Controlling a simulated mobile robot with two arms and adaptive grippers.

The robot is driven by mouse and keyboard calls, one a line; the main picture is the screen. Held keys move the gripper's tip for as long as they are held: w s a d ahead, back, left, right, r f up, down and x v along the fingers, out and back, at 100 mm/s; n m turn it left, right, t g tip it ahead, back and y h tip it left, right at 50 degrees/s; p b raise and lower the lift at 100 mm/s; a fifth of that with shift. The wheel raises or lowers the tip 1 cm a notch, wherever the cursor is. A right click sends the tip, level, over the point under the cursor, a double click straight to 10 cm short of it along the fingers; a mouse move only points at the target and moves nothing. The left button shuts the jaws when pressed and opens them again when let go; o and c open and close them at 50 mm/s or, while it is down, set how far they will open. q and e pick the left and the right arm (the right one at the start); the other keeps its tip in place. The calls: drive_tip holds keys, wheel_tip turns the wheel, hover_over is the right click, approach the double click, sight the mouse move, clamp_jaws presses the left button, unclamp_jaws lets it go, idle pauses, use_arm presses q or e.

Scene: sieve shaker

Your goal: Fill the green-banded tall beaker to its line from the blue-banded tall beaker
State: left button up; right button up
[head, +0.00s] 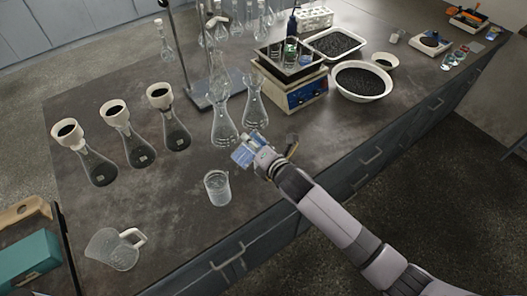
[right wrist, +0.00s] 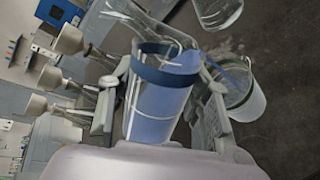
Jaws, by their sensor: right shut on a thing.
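My right gripper (head: 256,152) is shut on the blue-banded tall beaker (head: 243,156), which is tilted with its mouth toward the left, above the bench. In the right wrist view, this beaker (right wrist: 160,100) sits between the fingers (right wrist: 158,112), with a dark blue band near its mouth and bluish contents. A second clear beaker (head: 217,190) stands upright on the bench, just left of and below the held one. It also shows in the right wrist view (right wrist: 248,102), with a faint green edge; its fill level is unclear. My left gripper is out of view.
Several flasks stand close behind, including two clear ones (head: 224,128). Three flasks with funnels (head: 138,150) stand at the left, a clear jug (head: 112,250) at front left. A blue shaker (head: 300,93) and a white bowl (head: 361,82) are behind. The bench's front edge is near.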

drive_tip(key=shift+f+m, duration=0.15)
drive_tip(key=shift+m, duration=0.15)
idle(1.9)
drive_tip(key=shift+n, duration=0.4)
drive_tip(key=shift+s+a+f+n+t+b, duration=0.1)
drive_tip(key=shift+f+n+t+b, duration=0.2)
drive_tip(key=shift+f+n+b, duration=0.45)
drive_tip(key=shift+r+h, duration=0.3)
drive_tip(key=shift+r, duration=0.55)
drive_tip(key=shift+t, duration=0.3)
